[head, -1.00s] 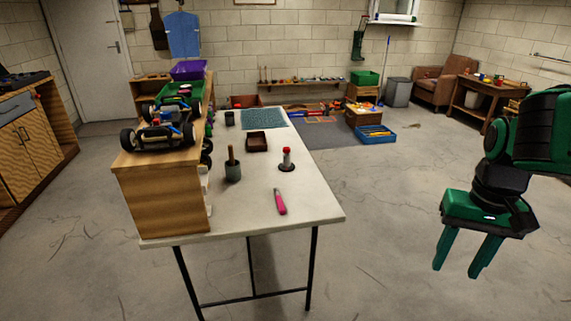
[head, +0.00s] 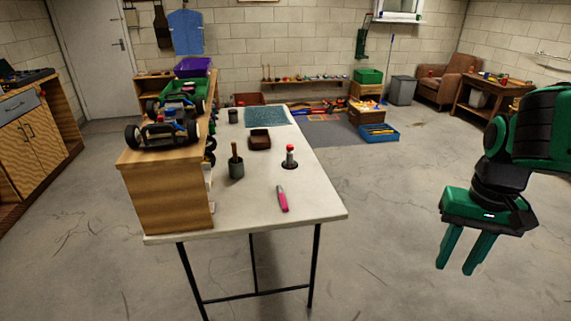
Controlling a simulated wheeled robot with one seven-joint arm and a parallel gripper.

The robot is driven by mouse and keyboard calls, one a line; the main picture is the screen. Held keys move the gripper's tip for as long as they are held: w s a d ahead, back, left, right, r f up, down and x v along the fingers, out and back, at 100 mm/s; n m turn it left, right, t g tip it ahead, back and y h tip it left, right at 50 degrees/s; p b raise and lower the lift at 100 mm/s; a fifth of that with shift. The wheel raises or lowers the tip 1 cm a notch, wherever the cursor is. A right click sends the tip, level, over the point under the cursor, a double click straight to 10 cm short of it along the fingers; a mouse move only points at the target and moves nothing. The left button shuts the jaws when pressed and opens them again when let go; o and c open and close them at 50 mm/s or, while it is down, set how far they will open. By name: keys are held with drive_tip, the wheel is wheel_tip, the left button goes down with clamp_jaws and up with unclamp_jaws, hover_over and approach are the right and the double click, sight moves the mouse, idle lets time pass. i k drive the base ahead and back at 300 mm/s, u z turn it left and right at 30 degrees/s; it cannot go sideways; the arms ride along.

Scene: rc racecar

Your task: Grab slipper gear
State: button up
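I cannot pick out a slipper gear for certain in the head view. A small upright post with a red top and a dark round base (head: 290,157) stands on the white table (head: 320,205); I cannot tell whether a gear is part of it. My gripper (head: 456,269) hangs in the air at the right, fingers pointing down, well apart from the table. Its two green fingers are apart with nothing between them.
A pink-handled tool (head: 282,199), a grey cup with a wooden handle (head: 236,165) and a brown tray (head: 260,139) are on the table. A wooden shelf unit (head: 170,195) at its left bears model car chassis (head: 163,133). Open floor lies between table and gripper.

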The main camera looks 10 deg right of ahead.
sight(289, 163)
drive_tip(key=u, duration=2.35)
drive_tip(key=k, duration=1.5)
drive_tip(key=z, duration=1.75)
drive_tip(key=i, duration=1.05)
drive_tip(key=z, duration=0.1)
